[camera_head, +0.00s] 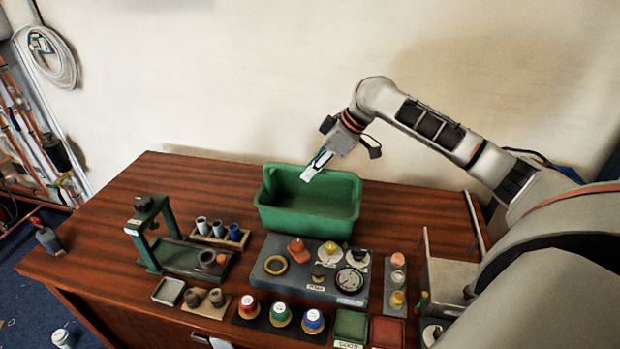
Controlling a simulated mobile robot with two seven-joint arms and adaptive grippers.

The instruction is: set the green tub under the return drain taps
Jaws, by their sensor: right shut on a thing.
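The green tub (305,221) stands upright at the back middle of the wooden table, its open top facing up and its inside empty. My right gripper (315,172) reaches down from the upper right to the tub's back rim and is shut on it. The fingertips partly cover that rim. Copper pipes (22,140) run along the wall at the far left, beyond the table. I cannot pick out the return drain taps among them. My left gripper is not in view.
A grey tray of parts with a gauge (350,280) lies just in front of the tub. A green press frame (150,232) and several small cylinders stand left of it. Colored-cap pots (280,314) line the front edge. The table's back left (190,180) is clear.

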